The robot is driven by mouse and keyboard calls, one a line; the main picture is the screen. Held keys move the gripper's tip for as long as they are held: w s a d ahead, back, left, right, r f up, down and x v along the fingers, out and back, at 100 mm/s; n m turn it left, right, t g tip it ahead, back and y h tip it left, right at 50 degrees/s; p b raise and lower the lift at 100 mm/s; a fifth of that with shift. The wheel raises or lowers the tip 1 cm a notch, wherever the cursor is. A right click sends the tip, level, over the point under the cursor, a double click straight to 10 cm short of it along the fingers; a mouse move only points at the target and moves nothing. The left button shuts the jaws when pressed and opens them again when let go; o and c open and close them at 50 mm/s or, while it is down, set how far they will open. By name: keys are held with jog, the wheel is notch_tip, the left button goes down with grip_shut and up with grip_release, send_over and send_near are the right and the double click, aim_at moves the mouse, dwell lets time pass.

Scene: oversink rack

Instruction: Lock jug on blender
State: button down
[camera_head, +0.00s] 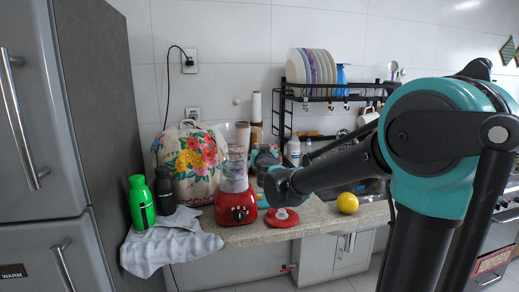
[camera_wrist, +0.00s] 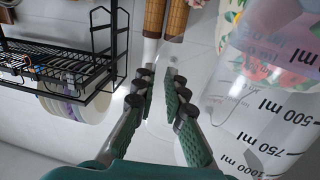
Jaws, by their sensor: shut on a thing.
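The blender's red base (camera_head: 237,208) stands on the counter near its front edge. In the head view my arm hides most of the gripper. A round red lid (camera_head: 282,218) lies on the counter, right of the base.
A green bottle (camera_head: 141,203) and a dark bottle (camera_head: 164,190) stand at left by a grey cloth (camera_head: 172,243). A flowered cover (camera_head: 187,165) is behind. A black dish rack (camera_head: 335,92) hangs at the back wall. A yellow fruit (camera_head: 347,203) lies at right.

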jog(key=shift+s+f+m+h, duration=0.15)
jog(key=shift+s+m+h, duration=0.25)
jog(key=shift+h, duration=0.3)
jog(key=shift+d, duration=0.1)
jog(key=c, duration=1.5)
grip_release()
jog(key=shift+o, duration=0.4)
jog(key=o, duration=0.3)
jog(key=s, duration=0.8)
jog(key=shift+s+d, duration=0.3)
jog(key=shift+s, duration=0.1)
